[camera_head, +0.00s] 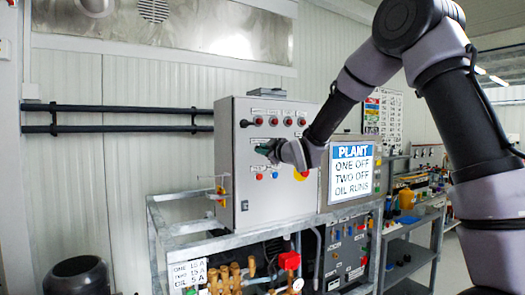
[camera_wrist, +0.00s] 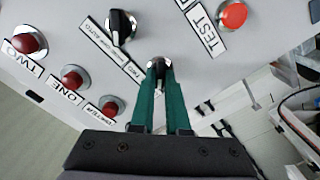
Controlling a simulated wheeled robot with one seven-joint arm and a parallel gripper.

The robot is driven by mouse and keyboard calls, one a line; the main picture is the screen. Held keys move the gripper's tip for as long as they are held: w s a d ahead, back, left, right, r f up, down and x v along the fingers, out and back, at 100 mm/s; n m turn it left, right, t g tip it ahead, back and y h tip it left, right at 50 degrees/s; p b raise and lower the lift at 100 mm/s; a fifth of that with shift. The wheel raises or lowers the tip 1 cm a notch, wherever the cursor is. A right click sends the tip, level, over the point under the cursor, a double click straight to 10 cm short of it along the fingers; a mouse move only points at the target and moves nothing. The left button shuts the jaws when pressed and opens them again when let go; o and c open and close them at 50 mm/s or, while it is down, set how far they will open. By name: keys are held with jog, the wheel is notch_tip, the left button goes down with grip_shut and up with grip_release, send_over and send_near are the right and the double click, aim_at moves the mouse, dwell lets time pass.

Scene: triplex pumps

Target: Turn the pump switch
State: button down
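The control cabinet (camera_head: 268,200) is a light grey box with lamps, switches and buttons on its front. My gripper (camera_head: 270,150) is at the middle of that front. In the wrist view, my gripper (camera_wrist: 160,72) has two green fingers with a narrow gap between them. A black rotary switch (camera_wrist: 158,68) sits between the fingertips, one finger on each side. I cannot tell whether the fingers press on it, and they hide part of it. A second black rotary switch (camera_wrist: 121,26) is above and to the left, free of the fingers, with a label beside it.
Red lamps labelled TWO (camera_wrist: 28,41) and ONE (camera_wrist: 73,77) lie left of the fingers. A red button (camera_wrist: 233,15) by a TEST label is at upper right. A PLANT sign (camera_head: 352,170) stands beside the cabinet. A metal frame (camera_head: 180,237) and pump parts are below.

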jog(key=shift+m, duration=0.4)
jog(key=shift+w+d+m, duration=0.1)
jog(key=shift+d+m, duration=0.05)
jog(key=shift+m, duration=3.85)
jog(key=c, duration=0.9)
grip_release()
jog(key=v, duration=1.1)
